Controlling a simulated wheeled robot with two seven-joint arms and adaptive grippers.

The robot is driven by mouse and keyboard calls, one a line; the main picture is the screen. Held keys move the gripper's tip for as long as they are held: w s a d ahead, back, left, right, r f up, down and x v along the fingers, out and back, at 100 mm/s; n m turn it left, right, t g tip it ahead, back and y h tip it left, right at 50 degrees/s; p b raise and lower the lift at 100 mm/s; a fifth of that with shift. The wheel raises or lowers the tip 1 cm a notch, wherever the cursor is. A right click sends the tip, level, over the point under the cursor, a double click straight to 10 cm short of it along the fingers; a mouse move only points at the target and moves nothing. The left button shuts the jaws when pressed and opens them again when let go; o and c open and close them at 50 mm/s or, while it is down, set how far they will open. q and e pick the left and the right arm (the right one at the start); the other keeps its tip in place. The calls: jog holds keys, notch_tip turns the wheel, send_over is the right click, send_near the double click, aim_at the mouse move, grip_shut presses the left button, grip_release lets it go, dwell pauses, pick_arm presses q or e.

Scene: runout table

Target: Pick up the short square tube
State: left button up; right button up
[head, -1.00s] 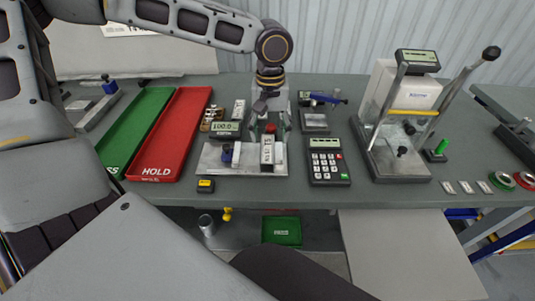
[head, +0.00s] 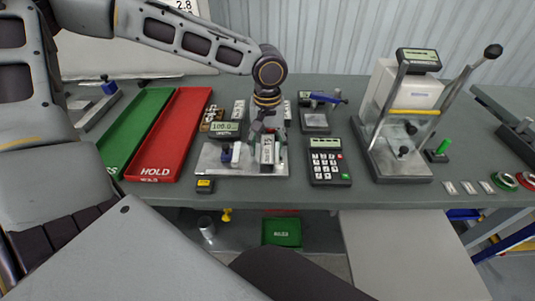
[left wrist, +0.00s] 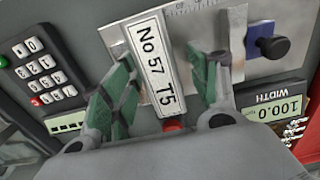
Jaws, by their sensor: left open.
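My left gripper (head: 265,135) is right above and around the tube's near area, pointing down. In the left wrist view the gripper (left wrist: 160,70) is open, with a visible gap on each side of the tube. My right gripper is not in view.
The gauge's display (head: 226,129) and a blue-black knob (head: 227,152) are close on the left. A red HOLD tray (head: 172,135) and green tray (head: 135,130) lie further left. A keypad (head: 326,163) is close on the right, with a lever press (head: 400,165) beyond.

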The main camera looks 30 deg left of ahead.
pick_arm(q)
jog(key=shift+f, duration=0.15)
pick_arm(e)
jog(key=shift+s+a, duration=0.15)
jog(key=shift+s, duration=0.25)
